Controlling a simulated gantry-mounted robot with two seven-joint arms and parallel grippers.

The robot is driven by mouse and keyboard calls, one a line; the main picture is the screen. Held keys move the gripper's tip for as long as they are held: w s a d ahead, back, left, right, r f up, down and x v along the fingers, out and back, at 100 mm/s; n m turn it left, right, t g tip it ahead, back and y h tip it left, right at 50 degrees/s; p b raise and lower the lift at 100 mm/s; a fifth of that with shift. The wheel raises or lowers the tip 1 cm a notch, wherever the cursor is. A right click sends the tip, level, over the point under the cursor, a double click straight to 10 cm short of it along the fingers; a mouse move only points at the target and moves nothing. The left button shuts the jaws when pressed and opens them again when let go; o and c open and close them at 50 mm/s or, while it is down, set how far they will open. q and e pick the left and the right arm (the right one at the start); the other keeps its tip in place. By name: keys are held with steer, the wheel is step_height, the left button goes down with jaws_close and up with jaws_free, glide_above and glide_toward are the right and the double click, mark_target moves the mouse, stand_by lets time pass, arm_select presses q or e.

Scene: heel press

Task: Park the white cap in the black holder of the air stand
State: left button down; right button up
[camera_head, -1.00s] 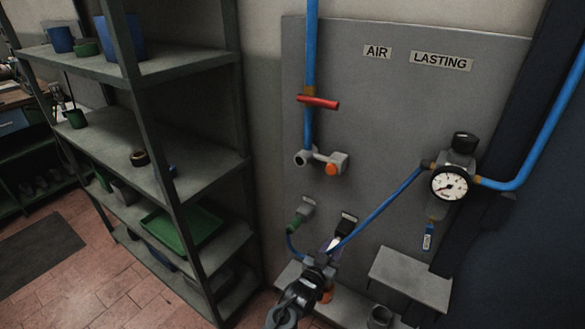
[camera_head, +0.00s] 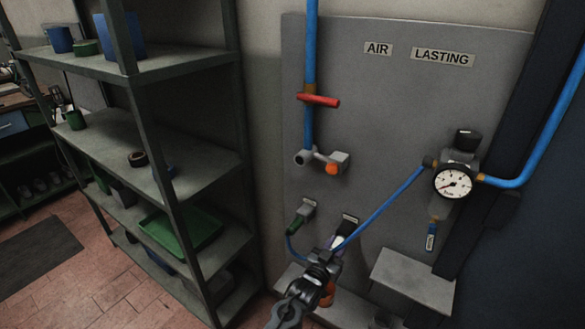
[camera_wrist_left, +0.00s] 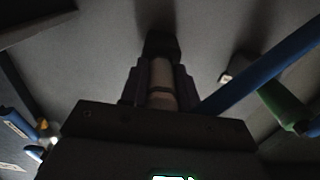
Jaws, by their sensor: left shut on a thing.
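The white cap (camera_wrist_left: 160,78) is between the two dark fingers of my left gripper (camera_wrist_left: 160,88), which is shut on it. In the head view my left gripper (camera_head: 334,252) is low on the grey panel and hides most of the cap. The black holder (camera_head: 349,219) is on the panel just above the gripper. In the left wrist view the black holder (camera_wrist_left: 162,46) meets the far end of the cap; I cannot tell whether the cap is inside it or only touching. My right gripper is not in view.
A green connector (camera_head: 296,224) hangs in a grey holder left of the black one. A blue hose (camera_head: 385,208) runs from the gauge (camera_head: 454,183) down close behind my gripper. A grey ledge (camera_head: 412,279) juts out at the right. A shelf rack (camera_head: 195,160) stands at the left.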

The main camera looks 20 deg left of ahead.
arm_select(q)
steer(key=shift+w, duration=0.1)
steer(key=c, duration=0.8)
jaws_free()
steer(key=shift+o, duration=0.2)
